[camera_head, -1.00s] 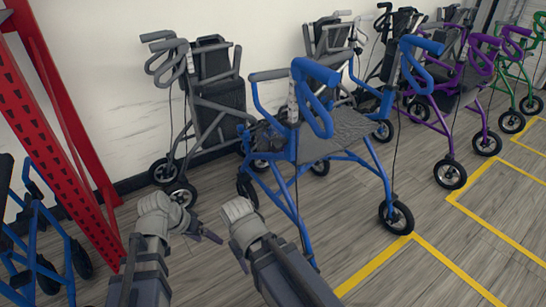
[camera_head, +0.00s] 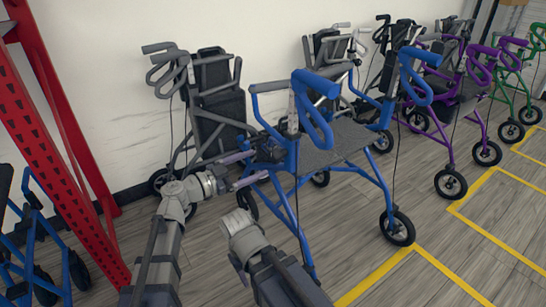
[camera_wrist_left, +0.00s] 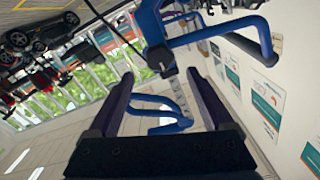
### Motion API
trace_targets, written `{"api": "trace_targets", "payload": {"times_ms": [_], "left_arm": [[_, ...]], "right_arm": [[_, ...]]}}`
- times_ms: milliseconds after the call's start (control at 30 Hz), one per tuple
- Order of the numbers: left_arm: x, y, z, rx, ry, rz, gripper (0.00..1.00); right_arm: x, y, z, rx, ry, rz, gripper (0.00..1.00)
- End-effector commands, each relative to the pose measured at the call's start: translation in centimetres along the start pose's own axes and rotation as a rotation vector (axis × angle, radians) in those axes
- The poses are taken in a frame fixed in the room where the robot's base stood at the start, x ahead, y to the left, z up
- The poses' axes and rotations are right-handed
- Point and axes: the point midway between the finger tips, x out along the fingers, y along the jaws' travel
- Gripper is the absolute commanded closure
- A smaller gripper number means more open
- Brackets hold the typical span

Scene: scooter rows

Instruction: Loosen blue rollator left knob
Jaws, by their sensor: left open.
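The blue rollator (camera_head: 374,174) stands in the middle of the head view, with blue handles and a dark seat. My left gripper (camera_head: 260,164) is open beside its near left side, just below a dark fitting (camera_head: 268,148) on the frame. In the left wrist view, the two fingers (camera_wrist_left: 156,90) are apart with nothing held between them. A dark piece on the blue frame (camera_wrist_left: 160,57) shows beyond the fingertips; I cannot tell for sure that it is the knob. My right arm (camera_head: 243,228) is low in the head view; its fingers are mostly hidden.
A grey rollator (camera_head: 218,103) stands behind my left arm by the white wall. A purple rollator (camera_head: 462,88) and a green one (camera_head: 522,72) stand to the right. A red rack post (camera_head: 55,150) is at left. Yellow lines mark the open floor at right.

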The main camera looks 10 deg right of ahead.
Motion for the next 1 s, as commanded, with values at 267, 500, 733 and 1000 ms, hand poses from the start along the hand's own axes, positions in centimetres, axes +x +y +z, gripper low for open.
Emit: {"api": "trace_targets", "payload": {"times_ms": [267,500,733,1000], "left_arm": [[4.2,0.0,0.1,-0.002,-0.001,0.004,0.15],[6.8,0.0,0.1,-0.003,-0.002,0.003,0.15],[7.5,0.1,0.1,-0.003,-0.002,0.002,0.15],[7.5,0.1,0.1,-0.003,-0.002,0.002,0.25]], "right_arm": [[0.0,0.0,0.0,0.000,0.000,0.000,0.50],[0.0,0.0,0.0,0.000,0.000,0.000,0.50],[0.0,0.0,0.0,0.000,0.000,0.000,0.50],[0.0,0.0,0.0,0.000,0.000,0.000,0.50]]}}
